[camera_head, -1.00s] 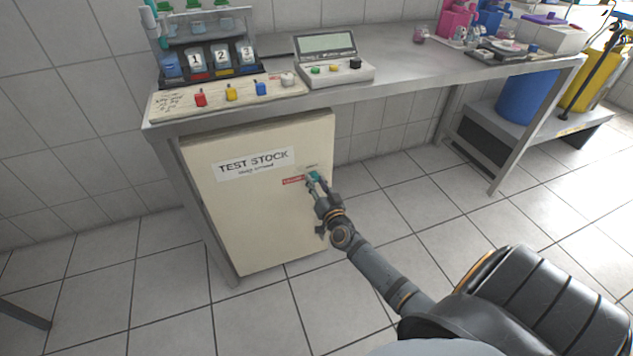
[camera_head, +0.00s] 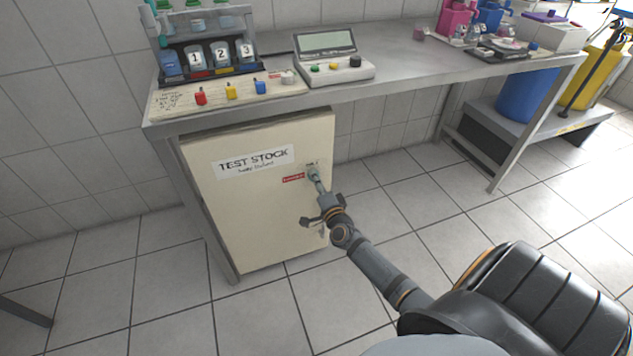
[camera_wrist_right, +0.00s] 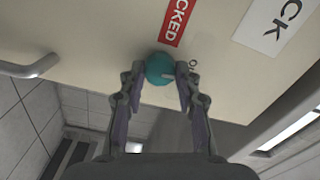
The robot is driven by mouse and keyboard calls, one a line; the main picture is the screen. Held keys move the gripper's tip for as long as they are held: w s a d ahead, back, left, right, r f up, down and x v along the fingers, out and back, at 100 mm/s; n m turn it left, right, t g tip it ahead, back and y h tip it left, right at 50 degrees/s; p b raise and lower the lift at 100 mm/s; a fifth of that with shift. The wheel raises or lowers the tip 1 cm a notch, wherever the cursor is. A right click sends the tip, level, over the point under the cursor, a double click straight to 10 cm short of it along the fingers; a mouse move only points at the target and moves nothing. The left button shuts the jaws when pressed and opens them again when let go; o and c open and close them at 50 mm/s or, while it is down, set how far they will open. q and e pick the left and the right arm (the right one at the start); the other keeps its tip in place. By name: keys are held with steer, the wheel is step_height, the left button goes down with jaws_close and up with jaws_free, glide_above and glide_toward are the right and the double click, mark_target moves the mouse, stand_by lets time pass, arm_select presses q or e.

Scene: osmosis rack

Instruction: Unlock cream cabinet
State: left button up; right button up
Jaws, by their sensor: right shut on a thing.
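The cream cabinet (camera_head: 255,215) stands shut under the bench, with a "TEST STOCK" label on its front. A red label (camera_head: 293,178) sits beside its lock knob. In the right wrist view, the round teal knob (camera_wrist_right: 160,68) is between the fingertips, and the red label (camera_wrist_right: 177,20) ends in "CKED". My right gripper (camera_head: 315,178) is at the cabinet's upper right front, and in the wrist view its two fingers (camera_wrist_right: 158,78) are shut on the knob. In the head view the fingers partly hide the knob. My left gripper is not in view.
The metal bench (camera_head: 415,65) is above the cabinet, with a console (camera_head: 335,70) and coloured switches on a board (camera_head: 170,103). A metal handle (camera_wrist_right: 28,68) shows at left in the wrist view. The tiled floor (camera_head: 410,200) right of the cabinet is clear.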

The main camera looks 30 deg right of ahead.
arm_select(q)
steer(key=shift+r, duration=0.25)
arm_select(e)
steer(key=shift+m, duration=0.5)
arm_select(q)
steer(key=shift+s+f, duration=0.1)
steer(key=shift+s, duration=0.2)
arm_select(e)
steer(key=o, duration=1)
steer(key=shift+c, duration=0.2)
steer(key=shift+o, duration=1)
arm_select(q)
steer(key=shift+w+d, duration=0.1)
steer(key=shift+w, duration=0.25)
